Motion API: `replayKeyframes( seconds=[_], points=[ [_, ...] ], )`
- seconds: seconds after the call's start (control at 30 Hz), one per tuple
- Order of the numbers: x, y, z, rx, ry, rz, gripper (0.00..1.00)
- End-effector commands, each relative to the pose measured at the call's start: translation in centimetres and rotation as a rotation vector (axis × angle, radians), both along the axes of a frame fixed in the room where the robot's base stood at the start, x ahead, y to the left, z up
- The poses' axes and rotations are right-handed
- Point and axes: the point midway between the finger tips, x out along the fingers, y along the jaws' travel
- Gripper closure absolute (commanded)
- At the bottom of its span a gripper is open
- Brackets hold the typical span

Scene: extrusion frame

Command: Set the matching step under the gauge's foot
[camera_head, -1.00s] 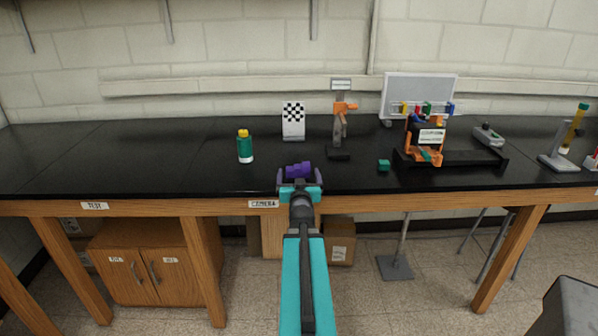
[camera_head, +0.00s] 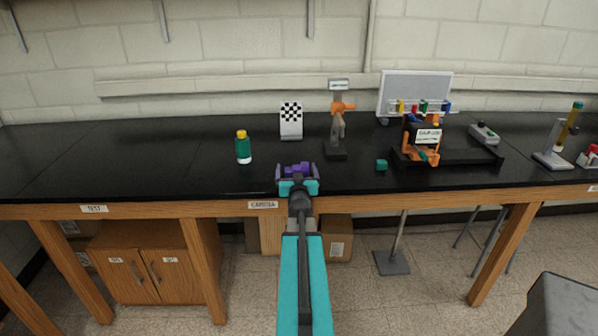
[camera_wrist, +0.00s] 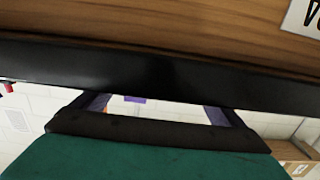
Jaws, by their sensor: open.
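A purple stepped block (camera_head: 298,168) lies near the bench's front edge in the head view, just beyond or between my fingertips; I cannot tell which. My gripper (camera_head: 297,177) is open at the front edge, its two fingers on either side of the purple piece as seen from the head. In the wrist view my gripper (camera_wrist: 158,108) shows spread fingers with no held thing visible between them.
A green bottle with a yellow cap (camera_head: 243,148) stands left. A checkered board (camera_head: 291,121) stands behind. An orange and black fixture (camera_head: 421,143) stands right. The bench's wooden front edge (camera_head: 165,208) lies below my gripper. The bench's left side is clear.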

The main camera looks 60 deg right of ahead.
Motion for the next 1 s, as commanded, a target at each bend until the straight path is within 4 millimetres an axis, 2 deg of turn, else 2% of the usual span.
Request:
replayKeyframes(
  seconds=[0.3,0.6,1.0],
  points=[
    [-0.17,-0.15,0.01,0.000,0.000,-0.003,0.09],
    [-0.23,-0.19,0.04,-0.001,0.000,-0.003,0.58],
    [-0.29,-0.22,0.81,-0.002,0.001,-0.004,0.58]
  ],
)
